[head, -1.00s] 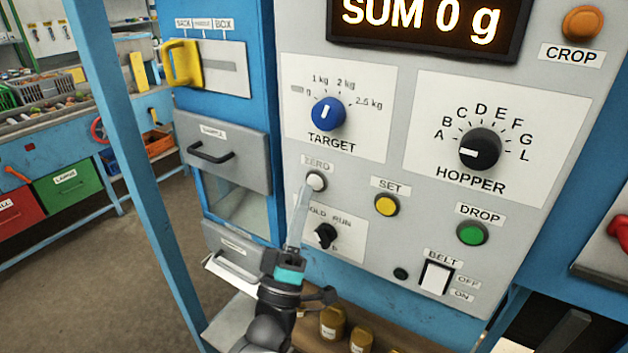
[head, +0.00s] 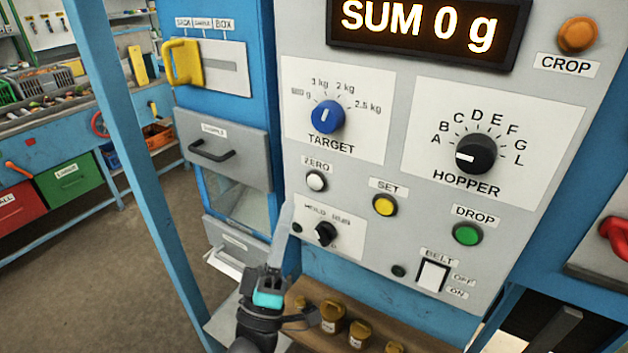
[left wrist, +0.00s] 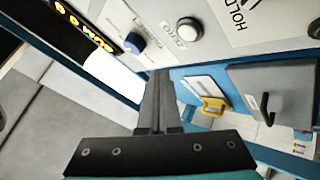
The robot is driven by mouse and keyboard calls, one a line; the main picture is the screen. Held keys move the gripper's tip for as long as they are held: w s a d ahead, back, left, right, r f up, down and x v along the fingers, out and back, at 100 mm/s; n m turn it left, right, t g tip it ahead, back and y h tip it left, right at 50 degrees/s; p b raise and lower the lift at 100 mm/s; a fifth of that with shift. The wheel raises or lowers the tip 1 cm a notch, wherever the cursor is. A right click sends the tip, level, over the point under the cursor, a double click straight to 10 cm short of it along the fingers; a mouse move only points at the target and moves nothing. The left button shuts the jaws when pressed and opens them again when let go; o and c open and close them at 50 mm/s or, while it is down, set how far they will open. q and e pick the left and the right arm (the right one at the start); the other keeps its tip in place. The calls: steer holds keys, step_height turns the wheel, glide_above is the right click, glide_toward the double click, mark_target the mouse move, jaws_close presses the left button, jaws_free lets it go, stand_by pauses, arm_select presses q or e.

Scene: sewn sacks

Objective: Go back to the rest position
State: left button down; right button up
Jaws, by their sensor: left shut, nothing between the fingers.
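My left gripper (head: 284,232) is shut and empty, its fingers pointing up in front of the control panel (head: 385,245), just left of the HOLD/RUN knob (head: 325,233). In the left wrist view the closed fingers (left wrist: 158,100) point toward the panel, with the white ZERO button (left wrist: 187,29) and the blue TARGET knob (left wrist: 134,43) beyond. In the head view the ZERO button (head: 317,181) is uncovered, above the fingertips. The display (head: 430,28) reads SUM 0 g. My right gripper is not in view.
A blue post (head: 128,150) stands left of my arm. A grey drawer (head: 222,150) and a yellow handle (head: 183,62) are left of the panel. Small brown jars (head: 333,316) stand on a shelf below. The floor (head: 90,270) at left is clear.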

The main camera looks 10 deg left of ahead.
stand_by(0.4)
arm_select(q)
step_height(320, 180, down, 23)
steer(key=w+m+g+b, duration=0.2)
steer(key=m+g+b, duration=0.3)
steer(key=g, duration=0.2)
steer(key=s+a+f+m+g+y+b, duration=0.1)
steer(key=s+f+m+g+b, duration=0.2)
steer(key=f, duration=0.9)
steer(key=s+f+g+b, duration=0.1)
steer(key=s+f+g, duration=0.3)
steer(key=f, duration=0.8)
steer(key=s+a+f+m+g+y+b, duration=0.1)
steer(key=s+f+g+b, duration=0.15)
steer(key=s+f, duration=0.45)
steer(key=s+a+f+m+g+b, duration=0.1)
steer(key=s+f+g, duration=0.2)
steer(key=s+f, duration=0.35)
steer(key=s+a+f+m+g+y+b, duration=0.1)
steer(key=s+f+g, duration=0.2)
steer(key=s+f, duration=0.3)
steer(key=s+a+f+m+g+b, duration=0.2)
steer(key=s+f, duration=0.5)
steer(key=s, duration=0.6)
steer(key=shift+s+f+g+y, duration=0.15)
steer(key=shift+s+g+y, duration=0.25)
steer(key=shift+g, duration=0.25)
steer(key=shift+w, duration=0.1)
